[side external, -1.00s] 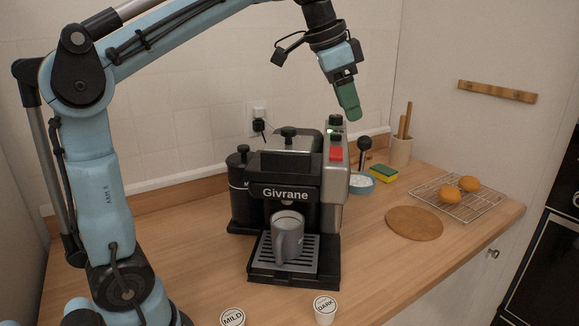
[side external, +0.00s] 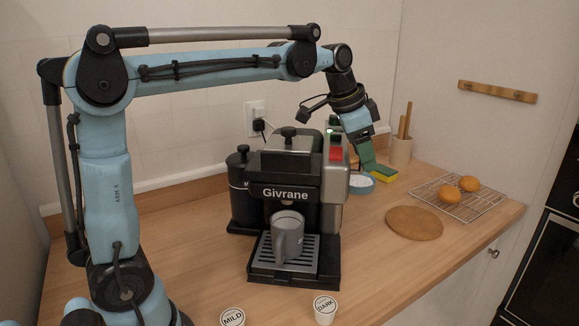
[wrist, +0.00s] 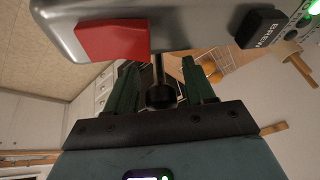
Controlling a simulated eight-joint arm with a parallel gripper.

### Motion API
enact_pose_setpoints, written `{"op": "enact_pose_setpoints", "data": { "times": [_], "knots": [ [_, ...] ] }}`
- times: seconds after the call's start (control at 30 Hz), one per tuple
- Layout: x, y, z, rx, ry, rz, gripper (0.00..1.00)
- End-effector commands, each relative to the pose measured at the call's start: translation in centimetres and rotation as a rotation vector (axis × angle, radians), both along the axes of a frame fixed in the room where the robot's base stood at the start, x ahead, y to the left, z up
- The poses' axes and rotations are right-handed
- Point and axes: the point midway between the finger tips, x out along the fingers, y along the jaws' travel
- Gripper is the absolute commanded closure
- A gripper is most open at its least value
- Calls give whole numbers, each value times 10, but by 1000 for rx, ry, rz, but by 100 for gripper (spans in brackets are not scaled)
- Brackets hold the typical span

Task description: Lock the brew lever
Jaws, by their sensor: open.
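The coffee machine (side external: 290,191) stands on the counter with a grey mug (side external: 288,236) on its drip tray. A lever with a black ball knob (wrist: 160,97), which I take as the brew lever, shows in the wrist view beside the machine. My gripper (side external: 368,162) is low at the machine's right side. In the wrist view its green fingers (wrist: 160,70) are apart, with the knob and stem between them in the picture. I cannot tell whether either finger touches the lever. In the side view my gripper hides the lever.
A red part (side external: 336,153) sits on the machine's upper right, close to my gripper. A white-filled bowl (side external: 360,185), a sponge (side external: 386,173) and a utensil holder (side external: 401,151) stand behind. A round board (side external: 414,223) and wire rack (side external: 460,203) lie right. Two pods stand in front.

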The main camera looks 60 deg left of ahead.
Motion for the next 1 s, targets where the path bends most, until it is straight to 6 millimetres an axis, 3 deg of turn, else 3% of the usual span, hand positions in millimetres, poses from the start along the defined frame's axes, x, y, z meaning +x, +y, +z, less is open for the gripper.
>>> {"op": "enact_pose_setpoints", "data": {
  "times": [0.2, 0.57, 0.83, 1.0],
  "knots": [
    [0, 0, 0, 0, 0, 0, 46],
    [0, 0, 0, 0, 0, -1, 100],
    [-1, -1, 0, 17, -12, -1, 100],
    [-6, -8, -3, 116, -92, -5, 100]
  ]
}}
